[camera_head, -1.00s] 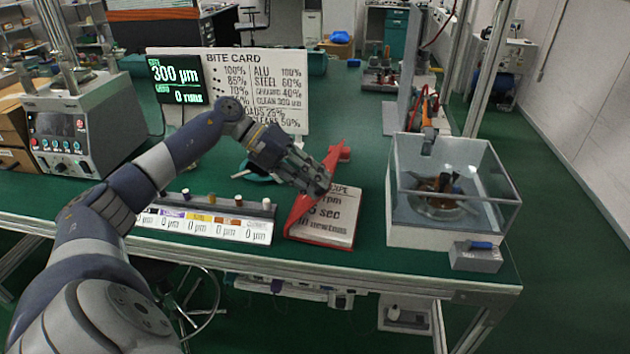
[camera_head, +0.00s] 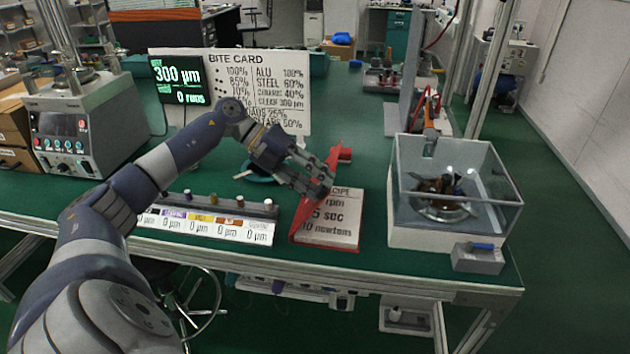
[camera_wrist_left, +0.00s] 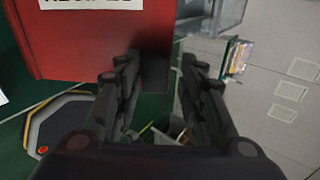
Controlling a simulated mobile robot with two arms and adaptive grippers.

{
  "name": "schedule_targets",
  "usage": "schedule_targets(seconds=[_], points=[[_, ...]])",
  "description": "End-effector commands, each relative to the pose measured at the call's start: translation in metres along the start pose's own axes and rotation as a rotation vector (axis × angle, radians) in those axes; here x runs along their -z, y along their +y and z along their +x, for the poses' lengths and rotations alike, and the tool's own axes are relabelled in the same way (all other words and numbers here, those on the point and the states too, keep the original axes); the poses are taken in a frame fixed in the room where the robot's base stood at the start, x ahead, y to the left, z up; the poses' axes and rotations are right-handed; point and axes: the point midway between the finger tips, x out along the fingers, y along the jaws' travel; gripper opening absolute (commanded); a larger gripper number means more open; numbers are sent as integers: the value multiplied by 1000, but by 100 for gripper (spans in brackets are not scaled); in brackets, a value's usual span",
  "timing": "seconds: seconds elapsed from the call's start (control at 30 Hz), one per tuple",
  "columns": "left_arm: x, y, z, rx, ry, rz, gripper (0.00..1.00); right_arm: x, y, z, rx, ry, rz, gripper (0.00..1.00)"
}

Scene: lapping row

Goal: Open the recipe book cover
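The recipe book lies near the front edge of the green bench. Its red cover (camera_head: 312,206) stands raised at a steep tilt along the left side, and the printed page (camera_head: 334,222) shows to its right. My left gripper (camera_head: 326,186) is at the upper part of the raised cover. In the left wrist view the gripper's two fingers (camera_wrist_left: 160,72) are apart. The red cover (camera_wrist_left: 95,50) with a white label fills the upper left there, behind the left finger. Whether a finger touches the cover I cannot tell. My right gripper is not in view.
A clear-walled tank (camera_head: 452,185) stands right of the book, with a small grey block (camera_head: 477,260) in front. A labelled rack (camera_head: 215,222) lies left of the book. The bite card (camera_head: 262,85) stands behind. A control box (camera_head: 75,135) is at far left.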

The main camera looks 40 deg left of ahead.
Motion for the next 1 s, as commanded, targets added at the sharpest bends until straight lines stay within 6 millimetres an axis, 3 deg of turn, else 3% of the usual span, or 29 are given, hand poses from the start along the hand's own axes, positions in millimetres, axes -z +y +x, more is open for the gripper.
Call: schedule_targets(seconds=[0.3,0.43,0.8,1.0], points=[[0,0,-1,0,-1,0,45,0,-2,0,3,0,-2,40],[-1,0,-10,-2,-2,0,45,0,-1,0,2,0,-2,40],[-1,0,-84,-1,-5,-1,45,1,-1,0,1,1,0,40],[-1,-1,-112,1,-3,0,45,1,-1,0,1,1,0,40]])
